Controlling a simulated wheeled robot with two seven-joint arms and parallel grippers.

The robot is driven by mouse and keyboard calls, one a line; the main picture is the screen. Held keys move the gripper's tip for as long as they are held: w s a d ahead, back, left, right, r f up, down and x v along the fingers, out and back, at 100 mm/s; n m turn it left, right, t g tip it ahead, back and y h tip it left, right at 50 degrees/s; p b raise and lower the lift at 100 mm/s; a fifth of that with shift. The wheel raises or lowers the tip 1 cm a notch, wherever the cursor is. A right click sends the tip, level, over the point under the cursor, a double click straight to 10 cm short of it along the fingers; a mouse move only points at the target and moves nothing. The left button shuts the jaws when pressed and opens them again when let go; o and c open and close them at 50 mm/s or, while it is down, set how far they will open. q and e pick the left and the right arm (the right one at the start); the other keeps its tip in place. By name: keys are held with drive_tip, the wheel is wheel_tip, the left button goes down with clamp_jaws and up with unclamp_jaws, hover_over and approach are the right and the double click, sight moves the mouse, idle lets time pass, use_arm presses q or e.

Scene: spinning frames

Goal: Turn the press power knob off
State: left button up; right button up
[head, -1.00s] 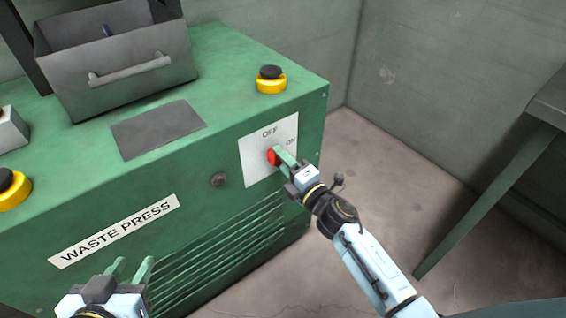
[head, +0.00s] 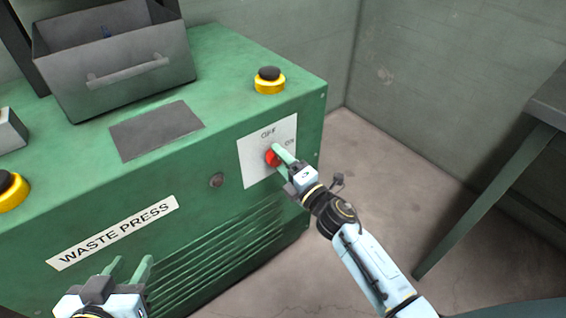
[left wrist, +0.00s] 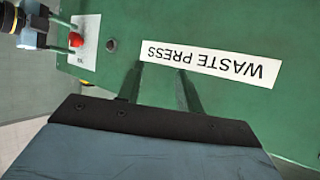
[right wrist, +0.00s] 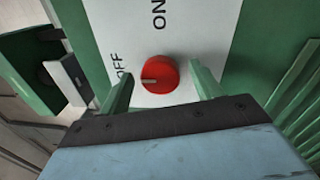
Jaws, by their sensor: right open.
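The red power knob (head: 271,157) sits on a white plate (head: 255,163) on the front of the green waste press (head: 215,110). In the right wrist view the knob (right wrist: 160,75) has a pale mark on its left side, toward the OFF label (right wrist: 118,68); the ON label (right wrist: 158,14) is above it. My right gripper (head: 279,154) is open, with one finger on each side of the knob and visible gaps between. My left gripper (head: 132,262) is open and empty in front of the press, below the WASTE PRESS label (head: 115,232).
A grey bin with a handle (head: 115,75) stands on the press. Yellow-and-black buttons (head: 270,80) (head: 10,188) stand at its corners. A table (head: 500,170) is at the right, with bare floor (head: 390,190) between.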

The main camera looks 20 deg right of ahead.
drive_tip(key=shift+s, duration=0.1)
use_arm(q)
drive_tip(key=s+a+f+g+y+p, duration=0.1)
drive_tip(key=s+a+f+g+p, duration=0.1)
drive_tip(key=s+f+g, duration=0.3)
drive_tip(key=shift+s+a+f+g+y, duration=0.4)
drive_tip(key=shift+s+a+f, duration=0.2)
drive_tip(key=shift+s, duration=0.4)
use_arm(e)
drive_tip(key=v, duration=1.3)
drive_tip(key=shift+d+f, duration=0.1)
